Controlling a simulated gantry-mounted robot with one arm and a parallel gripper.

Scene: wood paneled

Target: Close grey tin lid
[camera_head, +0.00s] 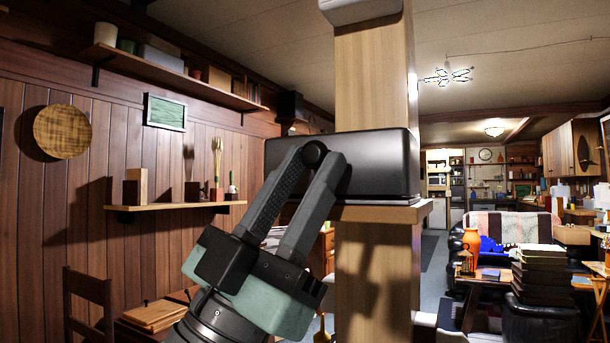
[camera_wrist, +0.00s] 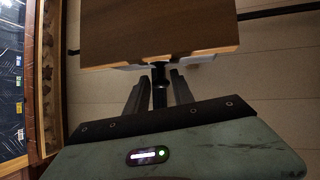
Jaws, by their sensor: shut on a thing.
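A dark grey tin (camera_head: 385,165) sits on a small wooden ledge on the post in the head view. Its broad front face looks shut or nearly so; I cannot tell if a gap is left at its lower edge. My gripper (camera_head: 323,160) reaches up from below left, with its fingertips at the left part of that face. It is shut on a dark round knob (camera_head: 314,153) there, which I take to be the lid's handle. In the wrist view, my gripper (camera_wrist: 160,80) has a dark rod (camera_wrist: 160,92) between its fingers. The fingers hide part of the front.
The ledge (camera_head: 375,213) juts out just under the tin, and the wooden post (camera_head: 374,75) rises behind it. A wall shelf (camera_head: 175,208) with small objects is at left. A chair (camera_head: 88,300) and stacked wooden boards (camera_head: 150,316) stand below left.

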